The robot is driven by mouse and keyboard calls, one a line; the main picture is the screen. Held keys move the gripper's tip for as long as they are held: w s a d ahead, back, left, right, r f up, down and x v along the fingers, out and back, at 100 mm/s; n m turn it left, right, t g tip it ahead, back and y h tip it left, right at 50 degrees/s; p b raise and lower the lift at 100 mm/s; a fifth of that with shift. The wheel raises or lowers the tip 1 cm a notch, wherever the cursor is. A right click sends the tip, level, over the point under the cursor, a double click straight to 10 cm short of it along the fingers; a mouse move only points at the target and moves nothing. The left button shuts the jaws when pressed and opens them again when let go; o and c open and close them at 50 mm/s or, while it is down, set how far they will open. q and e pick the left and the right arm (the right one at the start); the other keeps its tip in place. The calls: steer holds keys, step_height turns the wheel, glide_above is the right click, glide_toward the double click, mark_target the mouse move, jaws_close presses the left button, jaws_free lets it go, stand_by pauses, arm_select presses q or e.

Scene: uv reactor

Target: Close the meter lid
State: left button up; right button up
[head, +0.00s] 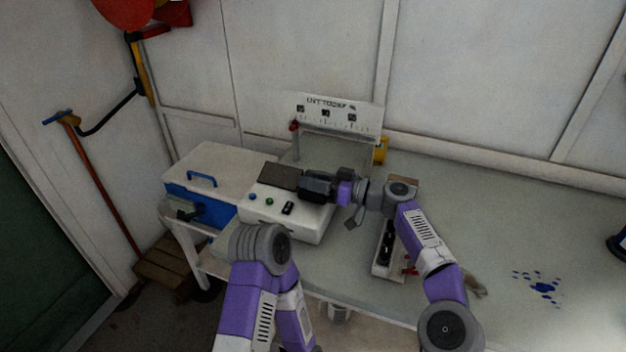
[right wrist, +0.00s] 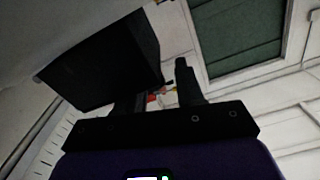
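The meter is a white box (head: 285,217) with a blue button, a green button and a black switch on its front, standing on the table in the head view. Its dark lid (head: 279,176) is at the top back; its exact tilt is hard to tell. My right gripper (head: 306,187) is at the right edge of the lid. In the right wrist view its two black fingers (right wrist: 164,88) are apart with a gap between them. A large dark panel, apparently the lid (right wrist: 103,65), stands close beside the left finger; contact is unclear. My left gripper is out of view.
A blue and white cooler (head: 212,184) stands left of the meter. A white panel with printed text (head: 335,115) stands behind. A white tray with black parts (head: 388,250) lies to the right. The table's right side is mostly clear, with blue spots (head: 543,288).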

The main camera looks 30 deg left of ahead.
step_height(320, 180, up, 10)
steer(key=p, duration=0.6)
stand_by(0.4)
